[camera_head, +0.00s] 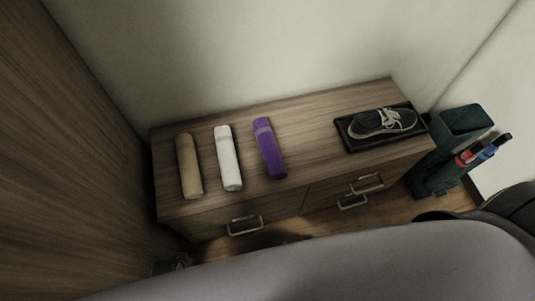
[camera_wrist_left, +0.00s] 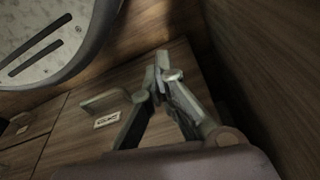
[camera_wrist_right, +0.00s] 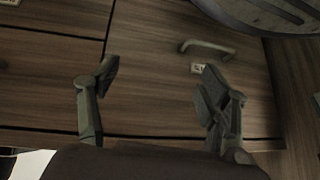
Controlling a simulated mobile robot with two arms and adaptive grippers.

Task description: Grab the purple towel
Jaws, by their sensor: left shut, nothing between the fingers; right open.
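The purple towel (camera_head: 269,150) is a rolled cylinder with a paler band near its far end. It lies on top of a wooden cabinet (camera_head: 310,135), right of the white roll. No gripper touches it. My left gripper (camera_wrist_left: 160,66) is shut and empty in the left wrist view, in front of the cabinet's drawer fronts. My right gripper (camera_wrist_right: 158,74) is open and empty in the right wrist view, its fingers apart before a drawer front. The towel shows in neither wrist view. In the head view, my grey body hides much of the lower area.
A white roll (camera_head: 228,158) and a tan roll (camera_head: 189,166) lie left of the purple towel. A dark shoe (camera_head: 383,122) sits on a black tray (camera_head: 350,140) at the right. A dark green bin (camera_head: 462,122) stands beside the cabinet. Cabinet top between purple towel and tray is clear.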

